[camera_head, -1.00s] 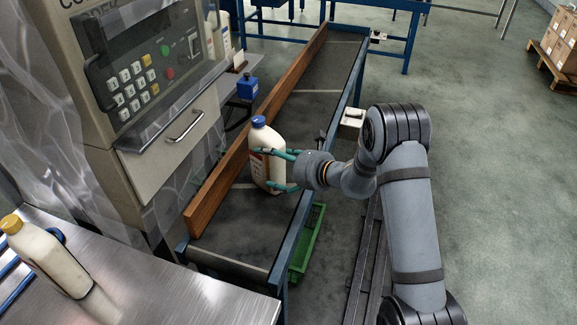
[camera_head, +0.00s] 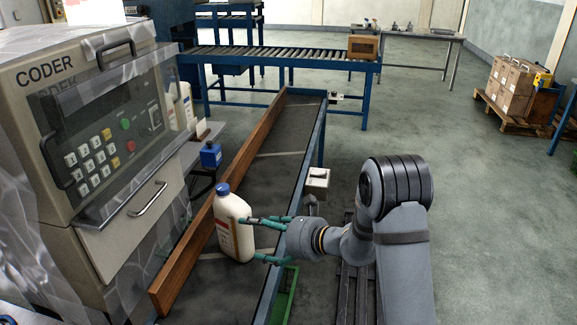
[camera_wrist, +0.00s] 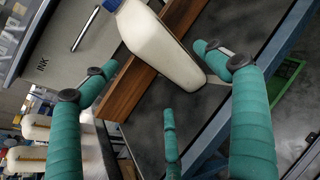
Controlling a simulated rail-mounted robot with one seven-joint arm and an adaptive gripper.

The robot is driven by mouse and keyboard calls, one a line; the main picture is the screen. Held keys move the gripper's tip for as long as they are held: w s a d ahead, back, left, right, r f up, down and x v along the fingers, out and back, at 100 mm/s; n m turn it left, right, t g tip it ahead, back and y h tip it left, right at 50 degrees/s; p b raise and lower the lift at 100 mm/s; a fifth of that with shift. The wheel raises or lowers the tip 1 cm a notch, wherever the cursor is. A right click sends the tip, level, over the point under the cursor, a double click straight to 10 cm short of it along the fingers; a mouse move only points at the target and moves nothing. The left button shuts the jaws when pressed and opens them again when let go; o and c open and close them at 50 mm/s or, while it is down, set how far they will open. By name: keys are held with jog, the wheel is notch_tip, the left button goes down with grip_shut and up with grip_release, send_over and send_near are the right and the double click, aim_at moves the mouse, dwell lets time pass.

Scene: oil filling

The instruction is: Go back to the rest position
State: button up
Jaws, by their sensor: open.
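A white bottle with a blue cap and a red-marked label (camera_head: 233,232) stands on the dark conveyor belt, close to the wooden guide rail. My gripper (camera_head: 251,239) has green fingers and is open, just right of the bottle. The fingertips are at or very near the bottle's right side in the head view; I cannot tell whether they touch it. In the wrist view the bottle (camera_wrist: 165,48) shows beyond the spread fingers (camera_wrist: 158,72), and nothing is held.
The wooden rail (camera_head: 190,262) runs along the belt's left side. The coder machine (camera_head: 95,150) stands left of it, with a small blue box (camera_head: 211,155) nearby. A roller conveyor (camera_head: 280,58) crosses behind. Cartons on a pallet (camera_head: 512,85) stand far right. The floor (camera_head: 480,210) on the right is clear.

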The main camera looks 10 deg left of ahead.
aim_at(231, 220)
jog(key=p+x, duration=0.1)
jog(key=x, duration=1.1)
jog(key=shift+a+f, duration=0.1)
jog(key=shift+a, duration=0.05)
notch_tip(231, 220, up, 2)
jog(key=shift+r, duration=0.7)
